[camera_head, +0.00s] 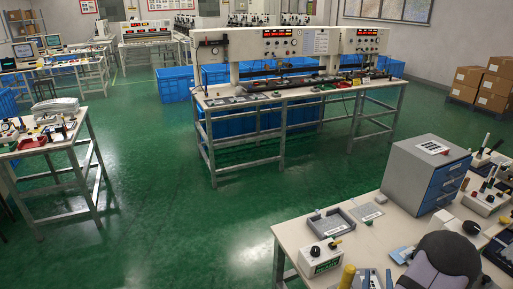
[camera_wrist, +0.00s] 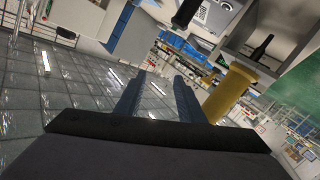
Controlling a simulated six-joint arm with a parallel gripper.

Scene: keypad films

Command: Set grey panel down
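My gripper shows in the wrist view (camera_wrist: 158,92) with its two blue-grey fingers apart and nothing between them. In the head view my gripper (camera_head: 377,281) is at the bottom edge, over the near right table, partly cut off by the frame. A flat grey panel (camera_head: 369,213) lies on that table, between a shallow grey tray and the drawer cabinet, away from my gripper. I cannot tell for sure that it is the task's panel. The grey tray (camera_head: 350,240) holds a small grey part.
A grey cabinet with blue drawers (camera_head: 440,190) stands behind on the near table (camera_head: 290,232). A white box with knobs (camera_head: 320,260) stands at the front left. A yellow cylinder (camera_head: 347,277) stands close left of my gripper. Small tools crowd the right.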

